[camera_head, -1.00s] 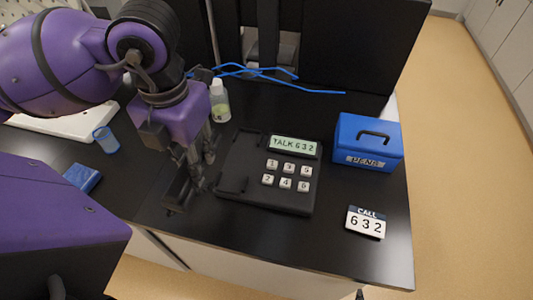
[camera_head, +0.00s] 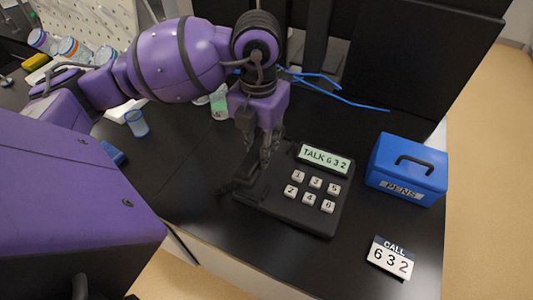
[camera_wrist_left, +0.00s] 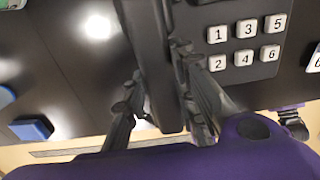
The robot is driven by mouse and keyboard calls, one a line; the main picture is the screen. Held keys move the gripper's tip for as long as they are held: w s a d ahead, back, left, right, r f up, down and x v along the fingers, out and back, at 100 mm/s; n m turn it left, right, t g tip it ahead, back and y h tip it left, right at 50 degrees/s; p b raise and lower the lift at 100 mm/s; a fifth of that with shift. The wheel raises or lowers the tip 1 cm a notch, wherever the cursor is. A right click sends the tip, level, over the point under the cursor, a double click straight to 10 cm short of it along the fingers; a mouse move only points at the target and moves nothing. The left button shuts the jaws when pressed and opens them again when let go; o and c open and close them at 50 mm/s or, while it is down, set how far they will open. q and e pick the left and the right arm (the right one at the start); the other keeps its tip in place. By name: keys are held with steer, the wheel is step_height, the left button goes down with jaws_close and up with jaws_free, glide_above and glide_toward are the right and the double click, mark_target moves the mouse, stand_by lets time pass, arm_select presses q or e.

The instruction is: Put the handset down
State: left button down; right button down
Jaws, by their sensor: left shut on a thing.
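The phone base (camera_head: 318,218) is black, with a lit display reading TALK 632 and white number keys 1 to 6. My left gripper (camera_head: 262,158) points down over the base's left part and is shut on the black handset (camera_head: 241,184). The handset lies along the base's left side, at or just above the cradle; contact cannot be told. In the left wrist view the handset (camera_wrist_left: 150,50) runs between the fingers of the left gripper (camera_wrist_left: 162,90), left of the number keys. The gripper hides part of the cradle. My right gripper is not in view.
A blue box marked PENS (camera_head: 407,172) stands right of the phone. A card reading CALL 632 (camera_head: 391,258) is near the front right edge. A blue cup (camera_head: 137,122), a bottle (camera_head: 219,103) and a blue cable (camera_head: 335,95) lie left and behind. Bare tabletop lies front left.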

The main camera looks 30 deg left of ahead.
arm_select(q)
steer(key=shift+w+d+f, duration=0.15)
steer(key=shift+w+f, duration=0.5)
steer(key=shift+f, duration=0.2)
steer(key=shift+w+f, duration=0.2)
steer(key=shift+f, duration=1.55)
steer(key=shift+f, duration=0.1)
steer(key=shift+f, duration=0.15)
steer(key=c, duration=1.4)
jaws_free()
steer(key=shift+c, duration=0.2)
step_height(320, 180, up, 12)
steer(key=shift+r, duration=0.25)
